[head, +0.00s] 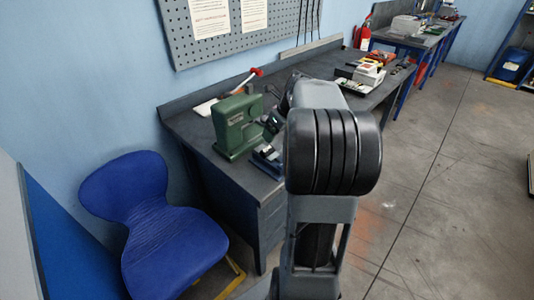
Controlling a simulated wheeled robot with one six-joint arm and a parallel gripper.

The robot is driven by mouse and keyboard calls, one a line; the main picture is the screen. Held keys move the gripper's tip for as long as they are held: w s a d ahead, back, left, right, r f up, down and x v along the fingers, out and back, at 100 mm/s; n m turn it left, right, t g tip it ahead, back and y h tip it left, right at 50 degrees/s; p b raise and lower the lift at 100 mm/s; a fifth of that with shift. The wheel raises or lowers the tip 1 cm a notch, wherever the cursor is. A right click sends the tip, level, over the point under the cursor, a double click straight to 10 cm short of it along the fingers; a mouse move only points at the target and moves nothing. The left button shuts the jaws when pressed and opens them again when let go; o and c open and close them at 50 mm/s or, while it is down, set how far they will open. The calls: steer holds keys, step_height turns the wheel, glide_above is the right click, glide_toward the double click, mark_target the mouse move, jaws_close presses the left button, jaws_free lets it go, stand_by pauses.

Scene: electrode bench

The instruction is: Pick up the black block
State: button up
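I cannot make out a black block for sure in the head view. My own arm stands in front of the middle of the dark workbench (185,130) and hides part of its top. My gripper is not visible; the arm's thick black joint covers the area where it may be. Small dark parts show just left of the arm beside the green machine (238,124), but I cannot tell what they are.
A blue item (266,160) lies at the bench's front edge. A white object with a red-ended tool (207,106) lies at the back left. Boxes (369,73) stand farther right. A blue chair (165,225) stands before the bench. Floor (440,200) at right is clear.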

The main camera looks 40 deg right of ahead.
mark_target(267, 149)
steer(key=x, duration=1)
steer(key=shift+w+a+f, duration=0.1)
steer(key=shift+w+f, duration=0.1)
steer(key=shift+f, duration=0.15)
steer(key=shift+c, duration=0.3)
steer(key=c, duration=1.2)
steer(key=shift+r, duration=0.15)
